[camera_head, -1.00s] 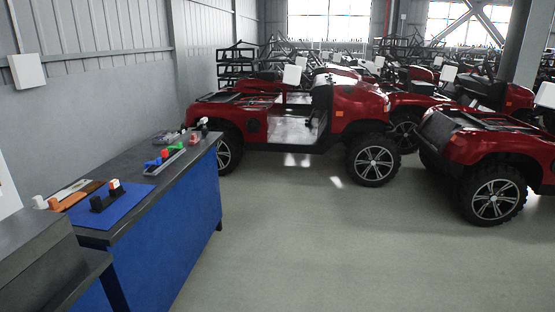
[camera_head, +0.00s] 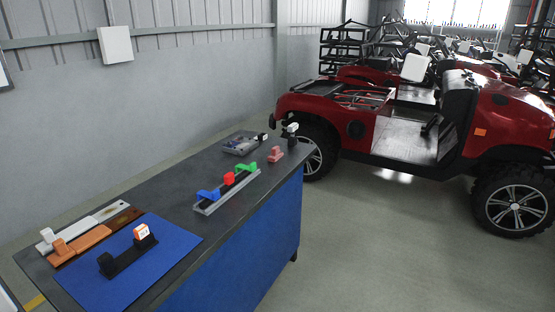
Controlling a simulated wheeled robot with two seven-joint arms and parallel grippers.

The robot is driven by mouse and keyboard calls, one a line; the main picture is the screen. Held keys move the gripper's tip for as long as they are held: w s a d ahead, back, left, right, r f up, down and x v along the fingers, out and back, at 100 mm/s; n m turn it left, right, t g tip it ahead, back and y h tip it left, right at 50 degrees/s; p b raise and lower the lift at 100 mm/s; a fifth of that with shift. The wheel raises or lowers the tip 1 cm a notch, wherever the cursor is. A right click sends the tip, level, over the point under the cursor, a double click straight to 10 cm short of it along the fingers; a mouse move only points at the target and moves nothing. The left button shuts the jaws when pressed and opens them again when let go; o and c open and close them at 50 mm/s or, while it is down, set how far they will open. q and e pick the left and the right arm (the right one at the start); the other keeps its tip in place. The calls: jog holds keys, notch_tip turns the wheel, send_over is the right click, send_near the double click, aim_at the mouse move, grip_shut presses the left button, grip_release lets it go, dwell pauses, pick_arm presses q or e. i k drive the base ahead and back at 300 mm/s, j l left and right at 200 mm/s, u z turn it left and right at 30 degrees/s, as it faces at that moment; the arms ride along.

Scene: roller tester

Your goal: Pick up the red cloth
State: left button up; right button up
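I see nothing that I can clearly make out as a red cloth. A small pinkish-red object (camera_head: 276,155) sits near the far right edge of the workbench (camera_head: 180,180); it is too small to tell whether it is cloth. A red piece (camera_head: 229,178) sits on a grey rail (camera_head: 212,207), between a blue piece (camera_head: 208,194) and a green piece (camera_head: 246,167). Neither of my grippers is in view.
A blue mat (camera_head: 170,262) bears a black device (camera_head: 128,257). Beside it lie orange and white tools (camera_head: 80,241). A grey device (camera_head: 240,145) is at the bench's far end. A red vehicle (camera_head: 370,120) stands beyond. Floor right of the bench is clear.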

aim_at(276, 154)
jog(key=i+l+u, duration=0.15)
jog(key=i+l, duration=0.3)
jog(key=i+l+u, duration=0.15)
jog(key=i+l, duration=0.35)
jog(key=i+l+u, duration=0.15)
jog(key=i+l, duration=0.3)
jog(key=l, duration=0.15)
jog(key=i+l+u, duration=0.15)
jog(key=i+l, duration=0.3)
jog(key=l, duration=0.15)
